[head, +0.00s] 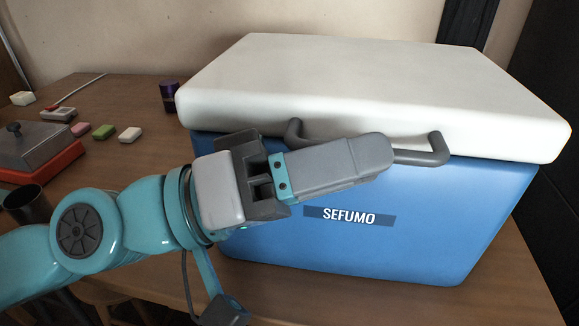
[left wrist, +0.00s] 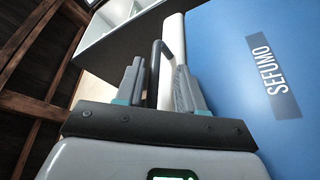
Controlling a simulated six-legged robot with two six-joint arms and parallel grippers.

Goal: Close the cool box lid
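The cool box (head: 400,225) is blue with a SEFUMO label and stands on the table. Its white lid (head: 370,85) lies level over the box, with no clear gap at the front edge. A grey bar handle (head: 432,152) sticks out from the lid's front. My left gripper (head: 372,158) is in front of the handle and hides its middle. In the left wrist view, the left gripper's fingers (left wrist: 158,80) are apart, with the dark handle (left wrist: 154,72) between them. I cannot tell whether either finger touches it. My right gripper is not in view.
On the wooden table (head: 130,205) left of the box are a purple can (head: 169,96), small coloured blocks (head: 104,131), a red and grey appliance (head: 38,150) and a dark cup (head: 27,205). A clay wall is behind, and a dark wall is at right.

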